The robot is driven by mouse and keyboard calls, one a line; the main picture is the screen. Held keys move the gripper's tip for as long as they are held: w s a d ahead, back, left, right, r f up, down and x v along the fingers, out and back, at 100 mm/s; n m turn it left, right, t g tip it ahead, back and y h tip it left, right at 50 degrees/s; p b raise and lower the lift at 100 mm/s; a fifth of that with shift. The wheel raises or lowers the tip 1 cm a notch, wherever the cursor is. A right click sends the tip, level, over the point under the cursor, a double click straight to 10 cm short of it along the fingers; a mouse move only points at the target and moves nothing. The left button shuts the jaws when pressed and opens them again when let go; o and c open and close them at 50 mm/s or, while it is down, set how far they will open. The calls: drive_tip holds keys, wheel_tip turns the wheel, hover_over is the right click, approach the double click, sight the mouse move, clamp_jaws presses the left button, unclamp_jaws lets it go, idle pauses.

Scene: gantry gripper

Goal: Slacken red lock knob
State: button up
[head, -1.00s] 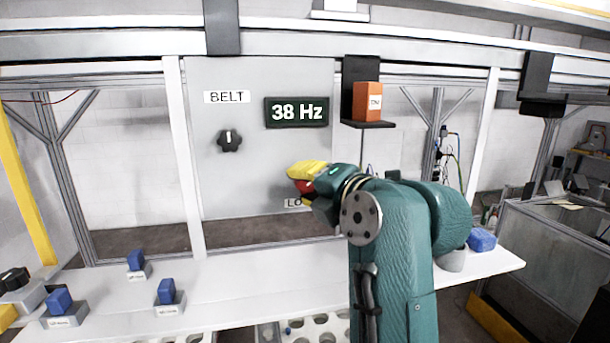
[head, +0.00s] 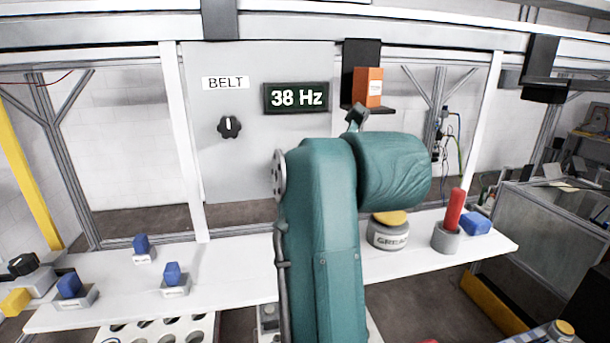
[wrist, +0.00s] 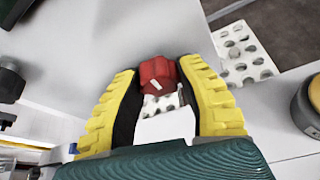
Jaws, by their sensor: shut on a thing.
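The red lock knob (wrist: 157,74) shows in the wrist view between the tips of my gripper's yellow ribbed fingers. It has a small pale mark on its face. My gripper (wrist: 158,80) is shut on it, one finger on each side. The grey panel (head: 240,165) carries a BELT label (head: 225,83), a black knob (head: 229,127) and a display (head: 297,97) reading 38 Hz.
An orange box (head: 368,87) sits on a black shelf right of the display. A grease pot (head: 388,234), a red cylinder in a grey holder (head: 447,235) and a blue block (head: 475,224) stand at the bench's right. Several blue-topped blocks (head: 172,274) stand at the left.

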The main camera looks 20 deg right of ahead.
drive_tip(key=shift+w+f+n+b, duration=0.1)
drive_tip(key=shift+f+n+b, duration=0.15)
drive_tip(key=shift+n+b, duration=0.2)
idle(0.3)
drive_tip(key=o, duration=1.2)
drive_tip(key=shift+r, duration=0.1)
drive_tip(key=shift+r, duration=0.1)
drive_tip(key=shift+s+r, duration=0.1)
drive_tip(key=shift+s, duration=0.15)
drive_tip(key=v, duration=1.1)
drive_tip(key=shift+s+a, duration=0.2)
drive_tip(key=shift+s, duration=0.05)
